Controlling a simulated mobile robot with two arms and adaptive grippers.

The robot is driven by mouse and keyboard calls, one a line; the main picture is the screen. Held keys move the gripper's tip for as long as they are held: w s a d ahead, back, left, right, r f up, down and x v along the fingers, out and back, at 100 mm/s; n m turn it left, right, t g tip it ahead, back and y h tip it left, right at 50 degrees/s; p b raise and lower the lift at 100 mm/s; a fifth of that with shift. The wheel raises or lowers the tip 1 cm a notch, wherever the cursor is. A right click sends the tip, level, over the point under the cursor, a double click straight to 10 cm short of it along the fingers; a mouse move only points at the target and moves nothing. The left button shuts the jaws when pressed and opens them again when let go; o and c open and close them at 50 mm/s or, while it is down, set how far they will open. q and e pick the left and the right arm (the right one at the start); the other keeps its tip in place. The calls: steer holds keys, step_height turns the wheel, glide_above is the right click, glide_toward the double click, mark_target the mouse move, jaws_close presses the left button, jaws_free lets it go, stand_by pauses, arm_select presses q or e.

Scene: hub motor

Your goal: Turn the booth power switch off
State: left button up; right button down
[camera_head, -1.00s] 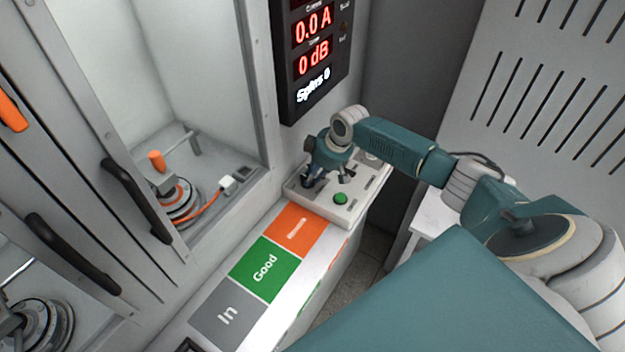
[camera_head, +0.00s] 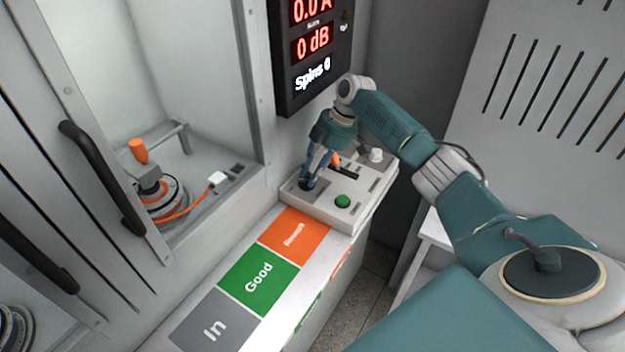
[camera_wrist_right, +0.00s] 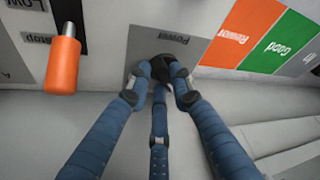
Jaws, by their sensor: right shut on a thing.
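The control panel (camera_head: 325,208) sits at the back end of the white counter in the head view. My right gripper (camera_head: 309,180) reaches down to its left part. In the right wrist view, the gripper's blue fingers (camera_wrist_right: 160,90) are closed around a black power switch (camera_wrist_right: 160,66) beside the label "Power" (camera_wrist_right: 172,40). The fingers cover much of the switch, so I cannot tell its position. My left gripper is in neither view.
A green button (camera_head: 342,201) and a white knob (camera_head: 376,155) are on the panel. An orange-handled lever (camera_wrist_right: 63,60) stands near the gripper. The display (camera_head: 312,50) above reads 0.0 A and 0 dB. A booth with a motor (camera_head: 165,197) is at left.

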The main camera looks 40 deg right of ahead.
stand_by(0.3)
steer(key=shift+n, duration=0.3)
steer(key=c, duration=1.8)
jaws_free()
steer(key=v, duration=1.2)
steer(key=shift+w, duration=0.1)
